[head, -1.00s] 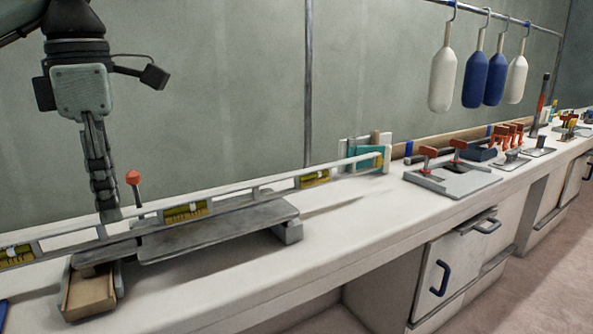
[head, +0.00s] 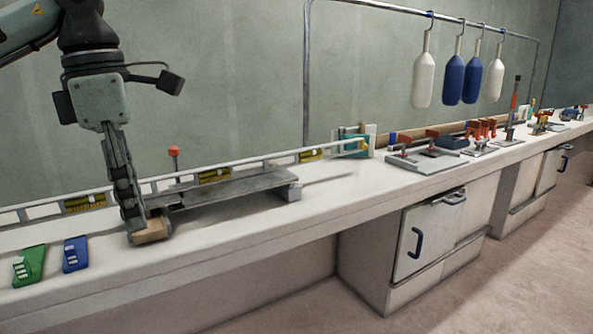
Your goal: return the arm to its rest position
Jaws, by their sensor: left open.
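My left arm comes in from the upper left. Its gripper (head: 133,222) points down over the bench, with dark narrow fingers seen nearly edge-on. The jaws are open, and I see nothing held between them. The fingertips show in front of the long level (head: 140,187), close to the left of a wooden block (head: 154,231) at the near end of a grey metal plate (head: 235,189). I cannot tell whether they touch the block. My right gripper is out of view.
A red-topped post (head: 174,158) stands behind the level. Clamps (head: 430,155) sit farther right, below hanging fenders (head: 455,79). The front bench strip is clear.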

